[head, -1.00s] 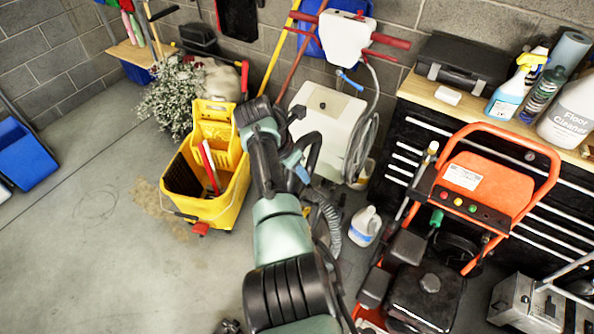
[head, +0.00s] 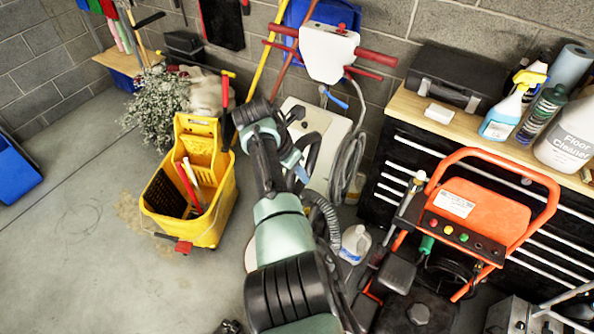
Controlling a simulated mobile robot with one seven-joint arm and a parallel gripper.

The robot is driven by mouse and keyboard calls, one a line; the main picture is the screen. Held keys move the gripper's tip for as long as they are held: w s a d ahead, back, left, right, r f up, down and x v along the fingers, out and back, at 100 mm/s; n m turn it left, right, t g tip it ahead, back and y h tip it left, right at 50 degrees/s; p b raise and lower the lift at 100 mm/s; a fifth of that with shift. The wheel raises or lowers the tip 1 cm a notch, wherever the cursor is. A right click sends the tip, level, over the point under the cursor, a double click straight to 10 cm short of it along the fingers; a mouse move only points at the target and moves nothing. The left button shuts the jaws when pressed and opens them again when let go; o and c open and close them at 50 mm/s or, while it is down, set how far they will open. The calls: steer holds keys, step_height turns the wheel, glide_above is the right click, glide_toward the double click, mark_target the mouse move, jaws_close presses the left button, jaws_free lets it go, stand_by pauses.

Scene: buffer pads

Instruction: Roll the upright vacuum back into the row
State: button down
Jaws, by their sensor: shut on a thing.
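The upright vacuum is mostly hidden behind my own green and black arm. Its grey ribbed hose (head: 325,215) and a black looped handle part (head: 312,152) show just right of the arm. My gripper (head: 299,170) is largely covered by my arm and is shut at the vacuum's handle; the exact contact is hidden. Behind it against the wall stands a white floor machine (head: 330,52) with red handles and a coiled grey hose. A yellow mop bucket (head: 212,225) stands to the left. The vacuum's base and wheels cannot be made out.
A white jug (head: 355,243) stands on the floor close right of the hose. An orange-framed machine (head: 480,212) and a black tool chest (head: 385,190) crowd the right. A plant (head: 155,112) is behind the bucket. Floor (head: 90,265) at left is clear.

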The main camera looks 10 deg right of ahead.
steer(key=shift+w+d+r, duration=0.25)
steer(key=shift+w+r, duration=0.05)
steer(key=shift+r, duration=0.1)
steer(key=c, duration=0.9)
jaws_free()
steer(key=o, duration=0.3)
steer(key=shift+f, duration=0.3)
steer(key=shift+s+a, duration=0.1)
steer(key=shift+a+r, duration=0.1)
steer(key=shift+r, duration=0.1)
steer(key=b+v, duration=0.2)
steer(key=v, duration=1)
steer(key=shift+r, duration=0.3)
